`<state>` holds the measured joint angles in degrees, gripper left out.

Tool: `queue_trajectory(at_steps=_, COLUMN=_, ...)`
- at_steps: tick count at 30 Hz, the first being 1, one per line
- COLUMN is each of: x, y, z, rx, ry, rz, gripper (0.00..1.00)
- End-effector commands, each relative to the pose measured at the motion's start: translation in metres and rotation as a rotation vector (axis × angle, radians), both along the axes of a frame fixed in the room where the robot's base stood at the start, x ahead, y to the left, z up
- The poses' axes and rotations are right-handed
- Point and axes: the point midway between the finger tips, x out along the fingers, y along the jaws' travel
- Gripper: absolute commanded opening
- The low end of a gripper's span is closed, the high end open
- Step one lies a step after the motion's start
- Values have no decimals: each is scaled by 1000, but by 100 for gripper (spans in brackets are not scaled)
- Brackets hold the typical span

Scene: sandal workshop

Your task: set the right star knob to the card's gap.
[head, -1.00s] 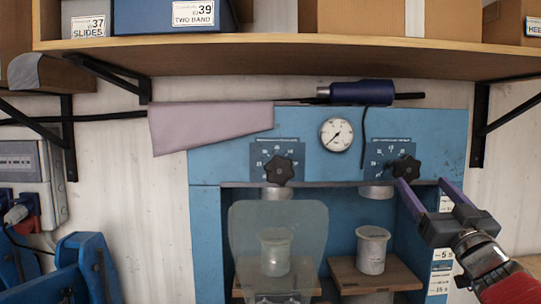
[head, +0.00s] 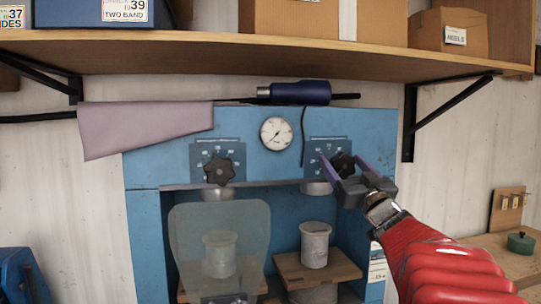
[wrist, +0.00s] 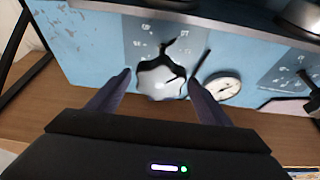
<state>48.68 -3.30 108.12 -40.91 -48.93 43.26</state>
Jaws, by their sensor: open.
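In the wrist view the knob (wrist: 162,77) lies between and just beyond the two finger tips. My gripper (head: 343,170) is open at the knob, its purple fingers on either side; I cannot tell whether they touch it. The left star knob (head: 219,169) sits on its own dial plate. A small card (head: 377,270) with print shows at the press's lower right, partly hidden by my arm; its text is unreadable.
A round gauge (head: 276,134) sits between the knobs. A dark blue hot-air tool (head: 300,93) and a pink cloth (head: 148,128) lie along the press top. A wooden shelf (head: 250,52) with boxes hangs above. A clear shield (head: 218,235) stands before the left cup; a right cup (head: 315,245) stands on a wooden block.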

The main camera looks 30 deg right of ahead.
Motion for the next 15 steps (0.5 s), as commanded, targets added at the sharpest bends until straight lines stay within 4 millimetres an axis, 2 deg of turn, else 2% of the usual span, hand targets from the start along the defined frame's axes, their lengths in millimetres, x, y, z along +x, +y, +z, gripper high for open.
queue_trajectory(at_steps=7, x=32, y=-9, z=13, rx=0, ry=0, rz=1, gripper=72)
queue_trajectory(at_steps=15, x=46, y=-13, z=19, rx=0, ry=0, rz=1, gripper=72)
